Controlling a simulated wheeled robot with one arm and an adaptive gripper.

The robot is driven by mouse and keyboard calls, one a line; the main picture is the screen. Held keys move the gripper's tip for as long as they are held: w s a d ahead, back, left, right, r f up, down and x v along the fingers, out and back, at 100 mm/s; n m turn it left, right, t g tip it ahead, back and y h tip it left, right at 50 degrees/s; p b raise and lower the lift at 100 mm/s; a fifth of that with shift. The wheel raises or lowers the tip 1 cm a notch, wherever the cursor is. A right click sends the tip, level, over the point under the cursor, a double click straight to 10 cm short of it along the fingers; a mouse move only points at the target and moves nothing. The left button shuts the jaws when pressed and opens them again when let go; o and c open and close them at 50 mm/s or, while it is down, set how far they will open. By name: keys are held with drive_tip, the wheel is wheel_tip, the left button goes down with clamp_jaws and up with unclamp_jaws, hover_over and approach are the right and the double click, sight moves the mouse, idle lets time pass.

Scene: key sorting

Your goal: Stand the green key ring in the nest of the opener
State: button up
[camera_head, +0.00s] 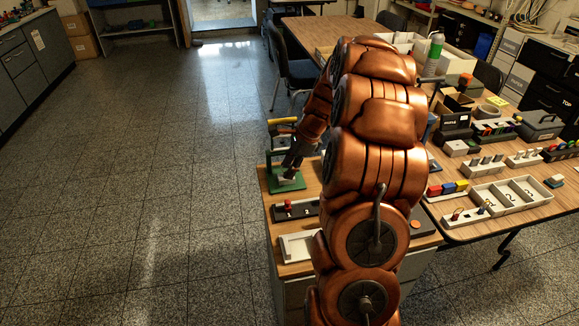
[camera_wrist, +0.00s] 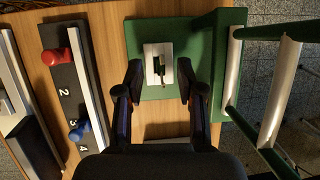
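The opener has a green base (camera_wrist: 142,32) with a white nest block (camera_wrist: 150,50) on it. A small, thin, dark greenish piece (camera_wrist: 161,70) shows edge-on in the middle of the nest; it appears to be the green key ring standing there, but it is too small to be sure. My gripper (camera_wrist: 160,92) is open, its two fingers apart on either side of the nest, with nothing between the tips touching them. In the head view my gripper (camera_head: 289,172) is over the green base (camera_head: 287,184), and my arm hides part of the table.
A green frame with pale bars (camera_wrist: 236,62) rises right of the nest. A dark numbered rack (camera_wrist: 65,85) with a red peg (camera_wrist: 56,56) and a blue peg (camera_wrist: 79,130) lies left. A white tray (camera_head: 297,246) is nearer. The right-hand table (camera_head: 480,230) holds several racks and boxes.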

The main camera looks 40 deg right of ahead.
drive_tip(key=v, duration=1.2)
drive_tip(key=s+a+r+n+g+p, duration=0.1)
drive_tip(key=s+a+r+n+p, duration=0.2)
drive_tip(key=a, duration=0.4)
drive_tip(key=s+a+r+n+g+p, duration=0.1)
drive_tip(key=s+a+n, duration=0.25)
drive_tip(key=a, duration=0.35)
drive_tip(key=s+a+r+n+g+p, duration=0.1)
drive_tip(key=s+a+r+n, duration=0.2)
drive_tip(key=a+n, duration=0.3)
drive_tip(key=s+a+n+h+p, duration=0.1)
drive_tip(key=s+a+n+p, duration=0.1)
drive_tip(key=s, duration=0.4)
drive_tip(key=s+a+n+g+h+p, duration=0.1)
drive_tip(key=s+a+n, duration=0.3)
drive_tip(key=s, duration=0.3)
drive_tip(key=s+a+n+h+p, duration=0.1)
drive_tip(key=s+a+n+p, duration=0.1)
drive_tip(key=s, duration=0.4)
drive_tip(key=a+n, duration=0.1)
drive_tip(key=n, duration=0.1)
drive_tip(key=shift+s+r+n+g+h+p, duration=0.15)
drive_tip(key=shift+r+n+g+h+p, duration=0.1)
drive_tip(key=shift+n+g+h+p, duration=0.1)
drive_tip(key=shift+s+a, duration=0.1)
drive_tip(key=shift+a, duration=0.05)
